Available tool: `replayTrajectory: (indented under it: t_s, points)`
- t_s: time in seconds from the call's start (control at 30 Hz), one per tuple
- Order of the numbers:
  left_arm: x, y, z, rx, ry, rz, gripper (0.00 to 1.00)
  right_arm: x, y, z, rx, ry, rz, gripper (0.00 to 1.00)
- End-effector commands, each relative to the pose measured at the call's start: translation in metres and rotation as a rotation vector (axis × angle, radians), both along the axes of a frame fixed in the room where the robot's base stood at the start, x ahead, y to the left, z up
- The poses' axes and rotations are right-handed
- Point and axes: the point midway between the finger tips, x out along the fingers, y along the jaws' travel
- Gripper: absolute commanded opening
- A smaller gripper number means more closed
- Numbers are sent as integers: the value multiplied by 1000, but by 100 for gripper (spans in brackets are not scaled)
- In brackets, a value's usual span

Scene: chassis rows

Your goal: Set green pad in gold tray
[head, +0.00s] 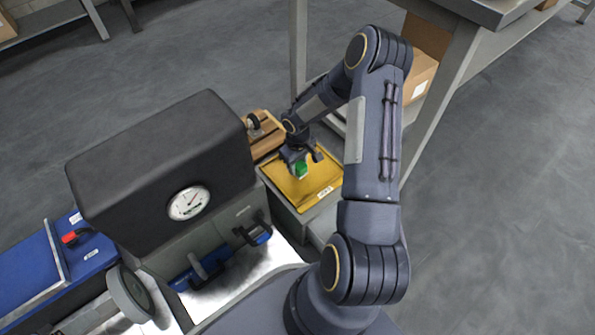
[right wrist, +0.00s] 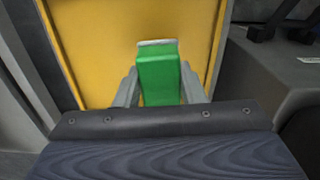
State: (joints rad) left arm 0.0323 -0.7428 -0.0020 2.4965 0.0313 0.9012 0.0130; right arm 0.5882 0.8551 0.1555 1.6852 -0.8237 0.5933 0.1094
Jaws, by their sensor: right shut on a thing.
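The green pad (head: 301,170) is a small green block. My right gripper (head: 302,164) is shut on it, over the gold tray (head: 325,178). In the right wrist view the green pad (right wrist: 158,75) stands between the two grey fingers of my right gripper (right wrist: 160,86), with a pale strip along its far edge. The yellow floor of the gold tray (right wrist: 105,40) fills the background there. I cannot tell whether the pad touches the tray floor. My left gripper is not in view.
A dark machine housing with a gauge (head: 188,203) stands left of the tray. A wooden block with a black knob (head: 262,130) sits behind the tray. A blue bench (head: 40,270) is at the far left. A table leg (head: 440,95) and cardboard box (head: 418,76) stand at the right rear.

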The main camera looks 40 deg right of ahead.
Motion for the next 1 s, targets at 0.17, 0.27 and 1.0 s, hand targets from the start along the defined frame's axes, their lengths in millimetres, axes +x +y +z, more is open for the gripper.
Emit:
replayTrajectory:
  t_s: [0.17,0.27,1.0]
  points:
    - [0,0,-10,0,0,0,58,8,-6,-16,1,1,-3,15]
    - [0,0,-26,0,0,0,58,7,-5,-36,1,1,0,15]
    - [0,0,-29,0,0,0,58,7,-5,-43,0,0,-1,58]
